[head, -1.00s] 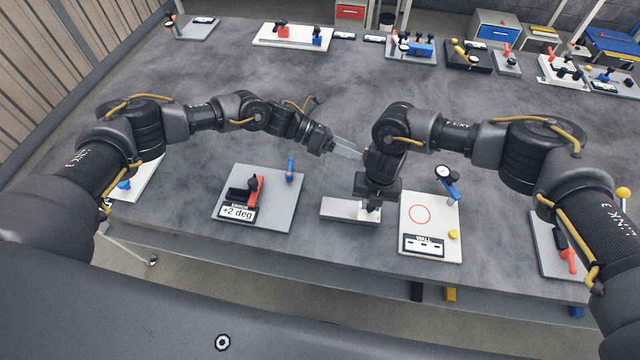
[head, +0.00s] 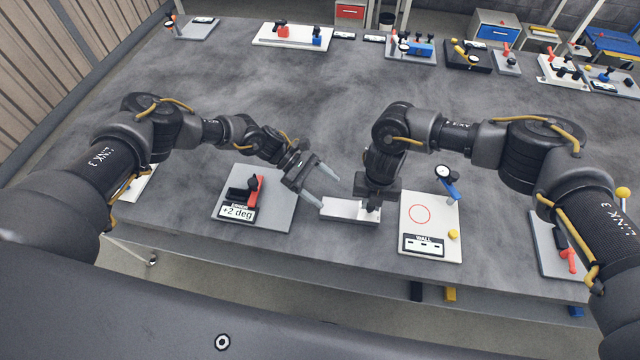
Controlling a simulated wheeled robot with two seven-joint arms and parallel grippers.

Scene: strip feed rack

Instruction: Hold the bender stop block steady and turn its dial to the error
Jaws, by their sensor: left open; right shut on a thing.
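A long light grey block (head: 345,211), apparently the stop block, lies on the bench in front of my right arm. My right gripper (head: 372,207) points down over its right end and is shut on the block there; the exact grip is partly hidden. My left gripper (head: 330,192) is open and empty, its two pale fingers spread close to the block's left end. I cannot tell whether they touch it. No dial can be clearly made out on the block. A plate (head: 275,212) to the left carries a red and black device (head: 249,190) and a label (head: 237,212) reading "+2 deg".
A white board (head: 443,212) with a red circle, a gauge and a "WALL" label lies just right of the block. A grey plate (head: 547,240) with a red lever sits further right. Several fixtures line the far edge. The bench's middle is clear.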

